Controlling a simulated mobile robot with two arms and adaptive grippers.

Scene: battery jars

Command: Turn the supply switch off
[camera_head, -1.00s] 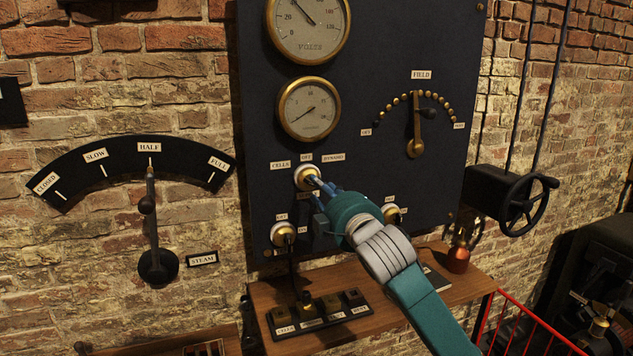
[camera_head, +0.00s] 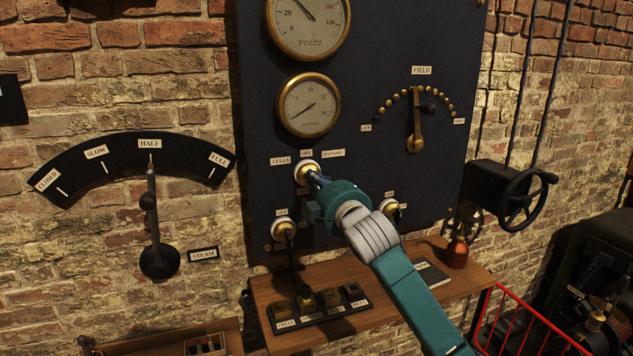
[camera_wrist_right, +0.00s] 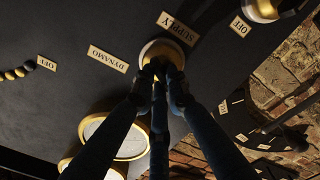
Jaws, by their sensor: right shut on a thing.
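The supply switch (camera_head: 304,168) is a brass knob on a white round base on the dark panel, under the CELLS, OFF and DYNAMO labels. My right gripper (camera_head: 315,178) is at it, with blue fingers reaching in from the lower right. In the right wrist view, the fingertips (camera_wrist_right: 160,78) are shut on the switch's knob (camera_wrist_right: 157,52), beside the upside-down SUPPLY label (camera_wrist_right: 178,29). The fingers cover most of the knob, so I cannot tell which label it points at. My left gripper is not in view.
The steam lever (camera_head: 153,220) is left; a handwheel (camera_head: 527,200) is right.

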